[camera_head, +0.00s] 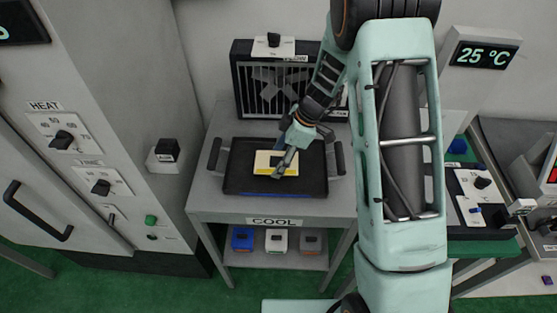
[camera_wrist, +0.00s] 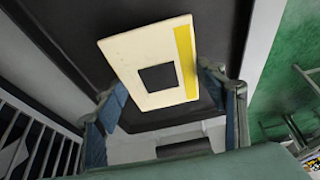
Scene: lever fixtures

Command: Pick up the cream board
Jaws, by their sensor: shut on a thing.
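The cream board (camera_head: 266,158) is over the black tray (camera_head: 233,180) on the grey table marked COOL. In the wrist view the cream board (camera_wrist: 125,62) shows a yellow stripe along one edge and a dark square in its middle. My gripper (camera_head: 284,161) reaches down onto the board from above. In the wrist view the fingers of my gripper (camera_wrist: 168,98) are at opposite edges of the board, shut on it. I cannot tell whether the board rests on the tray or is slightly above it.
A fan unit with a grille (camera_head: 262,90) stands behind the tray. The tray has black handles (camera_head: 340,158) at its sides. The cabinet with HEAT dials (camera_head: 62,140) is at the left. Blue, white and grey items (camera_head: 277,240) sit on the shelf below.

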